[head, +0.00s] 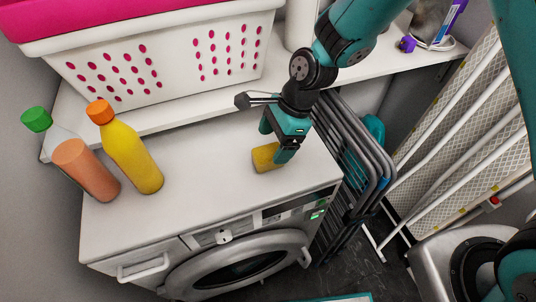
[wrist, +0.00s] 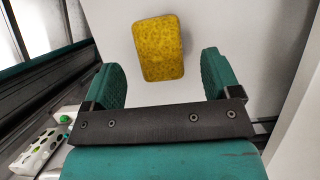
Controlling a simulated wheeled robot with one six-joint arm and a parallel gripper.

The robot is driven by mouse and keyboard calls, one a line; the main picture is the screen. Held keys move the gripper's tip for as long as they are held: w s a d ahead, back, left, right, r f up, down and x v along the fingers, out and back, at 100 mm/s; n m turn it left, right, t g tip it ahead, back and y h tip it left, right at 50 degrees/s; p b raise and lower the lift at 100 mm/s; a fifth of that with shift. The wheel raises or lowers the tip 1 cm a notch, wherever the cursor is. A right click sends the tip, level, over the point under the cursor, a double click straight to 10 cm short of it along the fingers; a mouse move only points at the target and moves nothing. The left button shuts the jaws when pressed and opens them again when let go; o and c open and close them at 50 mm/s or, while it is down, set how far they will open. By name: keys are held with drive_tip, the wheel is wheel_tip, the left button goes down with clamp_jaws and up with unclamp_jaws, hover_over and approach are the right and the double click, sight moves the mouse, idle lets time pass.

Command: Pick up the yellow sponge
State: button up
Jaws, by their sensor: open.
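The yellow sponge (head: 265,158) lies on the white top of the dryer (head: 200,205), near its right end. In the wrist view the sponge (wrist: 158,48) is a rounded yellow block, ahead of the fingertips and between their lines. My gripper (head: 275,139) is above and beside the sponge in the head view, and one finger hides part of the sponge's right side. In the wrist view my gripper (wrist: 165,75) is open, with its two green fingers spread and nothing between them.
An orange-capped yellow bottle (head: 132,152) and a green-capped bottle (head: 84,168) stand at the left of the dryer top. A shelf (head: 190,112) with a white basket (head: 165,65) is behind. A folded drying rack (head: 350,150) stands right of the dryer. The middle of the top is clear.

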sight(270, 151)
drive_tip(key=x, duration=0.4)
drive_tip(key=shift+f+p, duration=0.3)
drive_tip(key=shift+p, duration=0.05)
drive_tip(key=shift+c, duration=0.5)
drive_tip(key=c, duration=1)
